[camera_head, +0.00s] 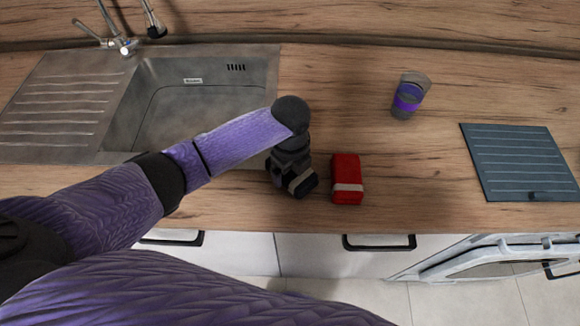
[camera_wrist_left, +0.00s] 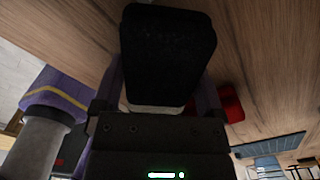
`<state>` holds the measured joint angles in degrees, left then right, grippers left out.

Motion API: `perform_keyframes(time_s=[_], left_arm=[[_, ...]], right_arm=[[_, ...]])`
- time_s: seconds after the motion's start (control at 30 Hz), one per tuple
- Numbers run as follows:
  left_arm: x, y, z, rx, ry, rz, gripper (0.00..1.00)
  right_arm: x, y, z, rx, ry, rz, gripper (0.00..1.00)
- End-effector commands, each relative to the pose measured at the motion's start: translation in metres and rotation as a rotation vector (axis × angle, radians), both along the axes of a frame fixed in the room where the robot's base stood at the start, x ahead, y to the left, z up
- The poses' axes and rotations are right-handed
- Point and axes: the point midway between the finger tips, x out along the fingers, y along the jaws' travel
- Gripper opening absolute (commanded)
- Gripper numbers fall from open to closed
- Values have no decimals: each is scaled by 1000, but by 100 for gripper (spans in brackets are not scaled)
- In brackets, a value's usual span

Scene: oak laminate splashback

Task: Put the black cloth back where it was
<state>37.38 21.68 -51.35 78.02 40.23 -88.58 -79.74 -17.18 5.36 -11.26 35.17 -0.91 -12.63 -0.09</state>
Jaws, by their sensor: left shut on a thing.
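The black cloth (camera_head: 308,187), a folded block with a pale band, is between the fingers of my left gripper (camera_head: 297,180). In the left wrist view the cloth (camera_wrist_left: 168,55) fills the space in front of the gripper (camera_wrist_left: 158,105), which is shut on it. In the head view my wrist and gripper hide much of the cloth. It is near the counter's front edge, just left of a red cloth (camera_head: 346,172). I cannot tell whether it touches the counter. My right gripper is not in view.
The red cloth has a pale band and also shows in the left wrist view (camera_wrist_left: 232,104). A metal sink (camera_head: 268,75) lies to the left. A grey and purple cup (camera_head: 407,97) stands behind right. A dark ridged panel (camera_head: 520,160) lies at right. Counter between them is clear.

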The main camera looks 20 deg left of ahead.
Motion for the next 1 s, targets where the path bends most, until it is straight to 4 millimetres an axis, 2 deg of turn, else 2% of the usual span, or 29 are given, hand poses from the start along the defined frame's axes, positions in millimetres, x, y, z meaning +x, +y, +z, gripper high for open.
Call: perform_keyframes(time_s=[0.3, 0.33, 0.37, 0.57, 0.67, 1.0], left_arm=[[0, 0, -9, 0, -1, 1, 35], [0, 0, -8, 0, -1, 1, 97], [0, 0, -8, 0, -1, 1, 100], [0, 0, -8, 0, -1, 1, 100], [0, 0, 3, 0, -1, 1, 100], [1, 0, 97, -2, -5, 1, 100]], right_arm=[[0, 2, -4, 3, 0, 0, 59], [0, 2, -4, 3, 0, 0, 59], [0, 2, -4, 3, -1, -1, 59], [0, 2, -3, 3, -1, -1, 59], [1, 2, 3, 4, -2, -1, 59], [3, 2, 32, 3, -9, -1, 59]])
